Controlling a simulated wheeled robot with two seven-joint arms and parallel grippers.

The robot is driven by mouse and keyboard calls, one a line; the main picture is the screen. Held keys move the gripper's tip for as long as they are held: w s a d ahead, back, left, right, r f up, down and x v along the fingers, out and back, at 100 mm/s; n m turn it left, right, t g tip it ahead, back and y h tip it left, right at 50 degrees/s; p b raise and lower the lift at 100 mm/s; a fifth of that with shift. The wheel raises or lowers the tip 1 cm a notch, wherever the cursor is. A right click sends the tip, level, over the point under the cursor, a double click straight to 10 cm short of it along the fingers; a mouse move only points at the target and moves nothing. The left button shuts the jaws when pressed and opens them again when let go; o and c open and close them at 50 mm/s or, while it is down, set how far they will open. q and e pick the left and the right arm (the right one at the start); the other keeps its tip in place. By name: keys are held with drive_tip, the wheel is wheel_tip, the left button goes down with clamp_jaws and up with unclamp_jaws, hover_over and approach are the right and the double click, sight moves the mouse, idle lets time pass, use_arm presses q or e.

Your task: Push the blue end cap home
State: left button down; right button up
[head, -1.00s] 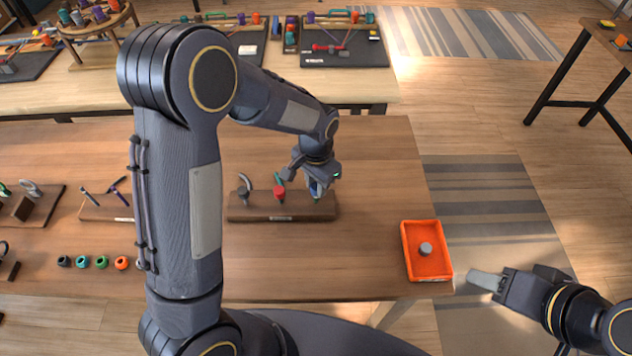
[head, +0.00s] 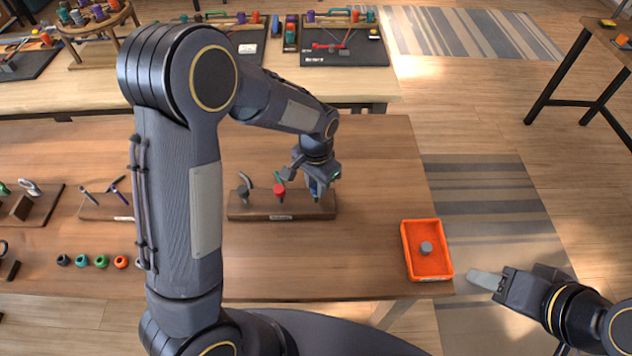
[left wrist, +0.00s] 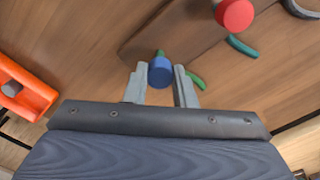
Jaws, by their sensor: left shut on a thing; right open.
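The blue end cap (left wrist: 160,71) sits between the two fingers of my left gripper (left wrist: 159,80), which is shut on it. A bit of green cord shows at the cap's far side in the left wrist view. In the head view my left gripper (head: 316,188) is over the right end of the wooden stand (head: 255,214), and the blue cap is mostly hidden by the fingers. How far the cap sits on the cord cannot be told. My right gripper (head: 486,280) is open and empty at the lower right, off the table.
A red cap (head: 279,190) and a grey cap (head: 242,193) stand on the same stand, left of my left gripper. An orange tray (head: 407,262) with a grey piece (head: 426,248) is at the table's right front. Several coloured rings (head: 101,262) lie front left.

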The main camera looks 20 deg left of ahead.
use_arm(q)
drive_tip(key=shift+f+b, duration=0.75)
drive_tip(key=shift+f, duration=0.2)
drive_tip(key=c, duration=1.1)
unclamp_jaws()
drive_tip(key=shift+f, duration=0.15)
drive_tip(key=shift+o, duration=1.5)
drive_tip(key=shift+d+r+p, duration=0.15)
drive_tip(key=shift+r+p, duration=0.95)
drive_tip(key=shift+r, duration=0.5)
drive_tip(key=shift+r+p, duration=1.15)
drive_tip(key=shift+r, duration=0.55)
